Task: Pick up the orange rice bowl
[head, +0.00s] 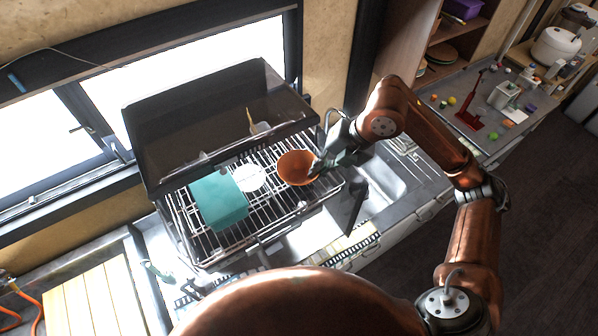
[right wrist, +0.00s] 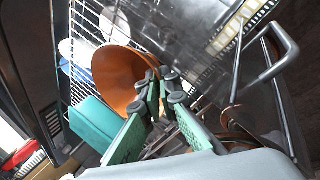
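The orange rice bowl (head: 296,168) is at the right end of the wire dish rack (head: 262,232), with its open side facing up in the head view. My right gripper (head: 322,162) is at the bowl's right rim. In the right wrist view the bowl (right wrist: 117,72) is just beyond the fingertips (right wrist: 160,86), which are close together at its rim and look shut on it. The fingers cover part of the rim. I cannot tell whether the bowl rests on the wires or hangs just above them. My left gripper is not in view.
A teal container (head: 218,200) and a white dish (head: 249,178) sit left of the bowl in the rack. A dark raised cover (head: 215,130) stands behind it. A metal sink (head: 385,185) is to the right. A cluttered counter (head: 470,105) is farther right.

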